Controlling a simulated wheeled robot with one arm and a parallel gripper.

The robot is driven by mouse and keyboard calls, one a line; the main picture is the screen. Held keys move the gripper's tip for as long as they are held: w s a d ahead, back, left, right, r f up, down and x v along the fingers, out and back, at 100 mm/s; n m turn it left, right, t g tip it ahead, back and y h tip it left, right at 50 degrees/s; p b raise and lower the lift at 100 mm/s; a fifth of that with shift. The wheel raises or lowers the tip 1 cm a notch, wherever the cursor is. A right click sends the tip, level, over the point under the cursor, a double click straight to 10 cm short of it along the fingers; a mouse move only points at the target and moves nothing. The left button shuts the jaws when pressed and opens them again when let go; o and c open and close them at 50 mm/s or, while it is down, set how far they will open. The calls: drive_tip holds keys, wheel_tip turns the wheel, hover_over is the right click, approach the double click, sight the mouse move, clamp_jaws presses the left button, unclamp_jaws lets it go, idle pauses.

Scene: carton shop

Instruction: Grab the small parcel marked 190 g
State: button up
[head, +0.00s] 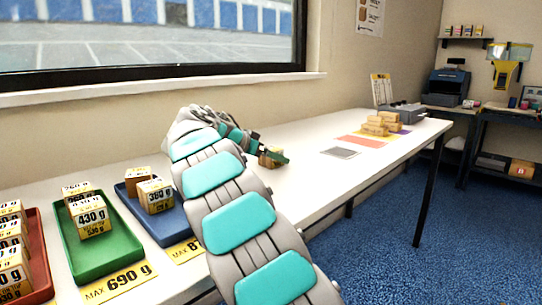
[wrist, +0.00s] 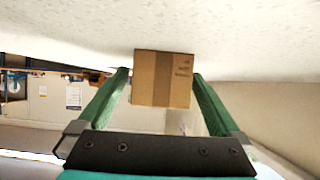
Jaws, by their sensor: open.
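A small brown cardboard parcel (wrist: 163,78) stands on the white table between my gripper's two green fingers in the wrist view. Gaps show on both sides of it, so the fingers appear apart from it. Its dark print is too small to read, so I cannot confirm 190 g. My gripper (wrist: 160,76) is open around or just before the parcel. In the head view my arm covers part of the scene, and the parcel (head: 268,160) shows only partly behind the green finger.
Red (head: 38,262), green (head: 122,246) and blue (head: 160,225) trays hold marked parcels at the left, including 430 g and 380 g. Several brown parcels (head: 377,125) lie farther along the table near coloured mats (head: 360,140). The wall and window sill (head: 150,92) run behind the table.

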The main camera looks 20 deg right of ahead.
drive_tip(key=shift+d, duration=0.1)
drive_tip(key=shift+c, duration=0.2)
drive_tip(key=shift+w, duration=0.1)
drive_tip(key=c, duration=1.5)
